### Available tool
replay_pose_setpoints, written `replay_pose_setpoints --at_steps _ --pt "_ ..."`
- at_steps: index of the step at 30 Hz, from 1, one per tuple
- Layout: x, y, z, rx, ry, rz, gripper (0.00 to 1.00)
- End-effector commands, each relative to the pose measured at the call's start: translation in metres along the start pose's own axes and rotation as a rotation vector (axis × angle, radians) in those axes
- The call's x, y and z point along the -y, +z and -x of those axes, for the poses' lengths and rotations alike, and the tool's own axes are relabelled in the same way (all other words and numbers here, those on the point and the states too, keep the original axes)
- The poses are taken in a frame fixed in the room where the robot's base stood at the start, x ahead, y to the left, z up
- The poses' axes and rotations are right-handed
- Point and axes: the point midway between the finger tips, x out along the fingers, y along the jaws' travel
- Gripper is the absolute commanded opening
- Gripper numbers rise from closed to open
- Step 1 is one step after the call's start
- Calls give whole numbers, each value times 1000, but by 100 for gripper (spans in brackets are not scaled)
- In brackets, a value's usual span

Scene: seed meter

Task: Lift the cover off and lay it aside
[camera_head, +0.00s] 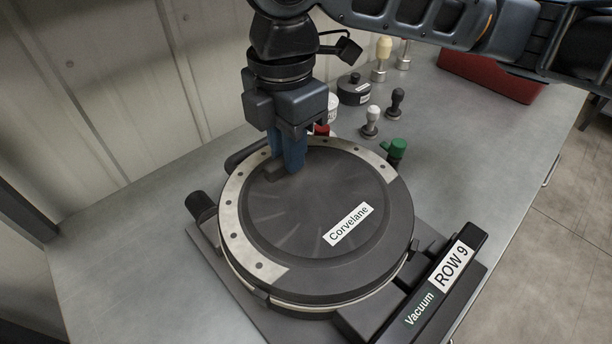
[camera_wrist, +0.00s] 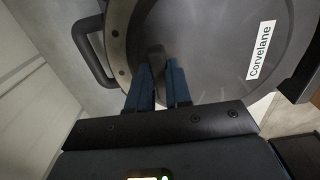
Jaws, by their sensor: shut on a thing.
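The cover (camera_head: 300,235) is a round dark grey disc with a white label reading "Corvelane" and a pale metal band along part of its rim. It sits on the round seed meter body (camera_head: 305,308), and it looks seated or nearly so; I cannot tell if there is a gap. My gripper (camera_head: 288,168) points down at the cover's far left part and is shut on the cover's small dark raised grip. In the wrist view the fingers (camera_wrist: 160,72) close on that grip, and the cover (camera_wrist: 215,50) fills the upper middle. The fingers hide part of the grip.
A block labelled "Vacuum" and "ROW 9" (camera_head: 437,285) stands at the meter's front right. A green-topped part (camera_head: 396,150), several knobbed tools, a dark round pot (camera_head: 353,90) and a red bin (camera_head: 490,75) are behind. The bench (camera_head: 110,235) is clear at left.

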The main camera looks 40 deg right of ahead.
Motion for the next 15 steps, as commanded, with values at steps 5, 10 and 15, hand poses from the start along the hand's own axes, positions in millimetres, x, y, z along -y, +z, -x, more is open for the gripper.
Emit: replay_pose_setpoints --at_steps 5,10,15 --pt "-1 0 12 -1 2 0 0" --pt "-1 0 44 0 3 2 0" --pt "-1 0 75 0 4 2 0"
